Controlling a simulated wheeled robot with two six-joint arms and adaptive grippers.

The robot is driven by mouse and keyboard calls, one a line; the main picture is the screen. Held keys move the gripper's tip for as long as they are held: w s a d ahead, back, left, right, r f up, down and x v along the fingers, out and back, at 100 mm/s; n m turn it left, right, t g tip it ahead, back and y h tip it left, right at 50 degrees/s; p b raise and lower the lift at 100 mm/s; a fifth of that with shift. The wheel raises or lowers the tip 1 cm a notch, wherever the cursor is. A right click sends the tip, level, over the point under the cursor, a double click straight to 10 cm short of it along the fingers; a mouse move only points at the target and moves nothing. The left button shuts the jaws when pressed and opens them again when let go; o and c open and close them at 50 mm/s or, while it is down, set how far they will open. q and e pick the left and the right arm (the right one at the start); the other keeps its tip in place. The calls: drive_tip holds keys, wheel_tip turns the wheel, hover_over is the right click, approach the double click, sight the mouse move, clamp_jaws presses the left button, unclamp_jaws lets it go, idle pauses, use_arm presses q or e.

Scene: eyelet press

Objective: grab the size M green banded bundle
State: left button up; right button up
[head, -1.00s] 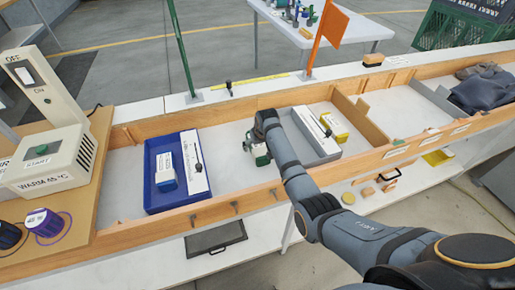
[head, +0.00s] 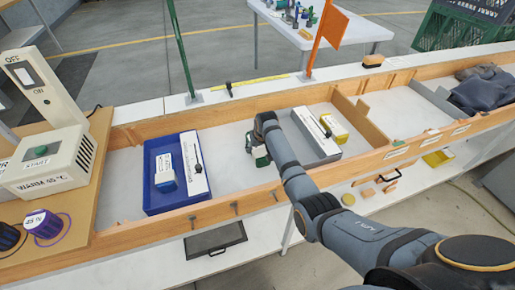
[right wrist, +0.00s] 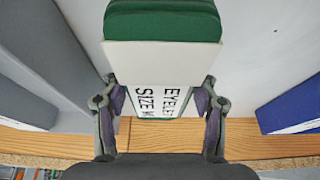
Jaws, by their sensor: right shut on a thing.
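The green bundle (right wrist: 163,22) has a white paper band with the words "EYELET" and "SIZE M", seen in the right wrist view. My right gripper (right wrist: 161,103) is shut on it, with one finger on each side of the white band. In the head view the green bundle (head: 261,156) shows only partly beside my right gripper (head: 259,142), because my arm hides much of it. It is over the pale floor of the wooden-edged tray, between the blue bin and the grey bin. My left gripper is not in view.
The blue bin (head: 150,184) at left holds a blue banded bundle (head: 166,172) and a white labelled box. The grey bin (head: 322,151) stands close to the right of my gripper. A wooden rail (head: 215,200) runs along the front. A warmer (head: 45,160) stands at far left.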

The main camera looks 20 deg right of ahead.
drive_tip(key=shift+r, duration=0.1)
wheel_tip(320, 180, up, 3)
drive_tip(key=shift+w+r, duration=0.1)
drive_tip(key=shift+w, duration=0.05)
drive_tip(key=s+r, duration=0.2)
drive_tip(key=r, duration=0.1)
drive_tip(key=s+r+p, duration=0.1)
drive_tip(key=s+r, duration=0.2)
drive_tip(key=shift+s+a, duration=0.1)
drive_tip(key=shift+a, duration=0.1)
drive_tip(key=s+r, duration=0.3)
drive_tip(key=s, duration=0.6)
drive_tip(key=shift+a+r, duration=0.3)
drive_tip(key=shift+r, duration=0.05)
